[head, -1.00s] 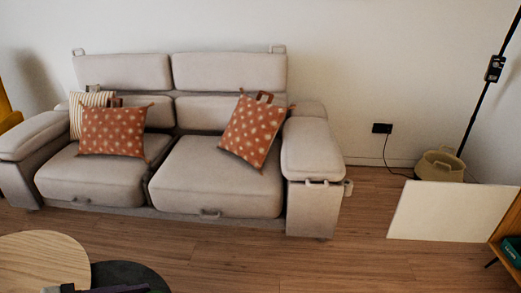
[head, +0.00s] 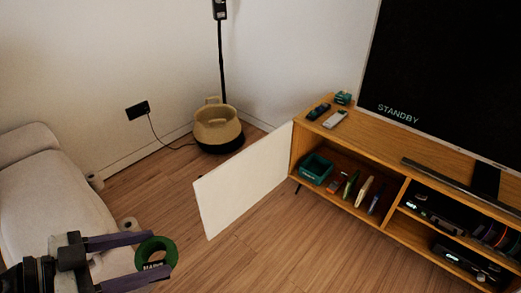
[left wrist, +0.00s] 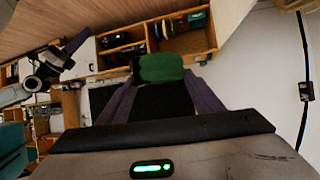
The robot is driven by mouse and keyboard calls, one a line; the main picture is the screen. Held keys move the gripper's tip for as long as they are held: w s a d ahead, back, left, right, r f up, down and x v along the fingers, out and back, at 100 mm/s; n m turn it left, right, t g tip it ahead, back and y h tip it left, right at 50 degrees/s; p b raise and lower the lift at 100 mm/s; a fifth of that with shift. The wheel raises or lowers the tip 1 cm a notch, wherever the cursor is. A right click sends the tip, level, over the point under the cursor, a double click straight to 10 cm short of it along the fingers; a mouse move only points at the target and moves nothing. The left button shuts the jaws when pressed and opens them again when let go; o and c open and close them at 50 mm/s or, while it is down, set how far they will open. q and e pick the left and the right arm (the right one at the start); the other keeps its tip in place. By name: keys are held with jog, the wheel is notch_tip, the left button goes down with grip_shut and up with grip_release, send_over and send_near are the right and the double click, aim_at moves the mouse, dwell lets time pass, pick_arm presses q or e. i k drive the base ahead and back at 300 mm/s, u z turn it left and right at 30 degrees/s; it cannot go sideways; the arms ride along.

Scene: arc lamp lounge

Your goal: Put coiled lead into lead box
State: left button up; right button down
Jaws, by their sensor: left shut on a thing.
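My left gripper (head: 153,256) is at the lower left of the head view, with its purple fingers shut on the coiled lead (head: 141,250), a green ring with a dark label. The coiled lead also shows as a green block between the fingertips in the left wrist view (left wrist: 161,68). The lead box appears to be the teal open-topped box (head: 316,168) in the left bay of the wooden TV cabinet, well away from the gripper. My right gripper (left wrist: 76,42) shows small at the left of the left wrist view; its jaw opening is unclear.
The TV cabinet (head: 393,229) stands at right, with several slim items beside the teal box. A white panel (head: 243,187) stands left of the cabinet. A woven basket (head: 218,130) and lamp pole are behind it. The sofa (head: 40,190) is at left. Wooden floor between is clear.

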aim_at(318, 170)
jog(key=z, duration=0.7)
jog(key=i, duration=1.95)
jog(key=z, duration=0.6)
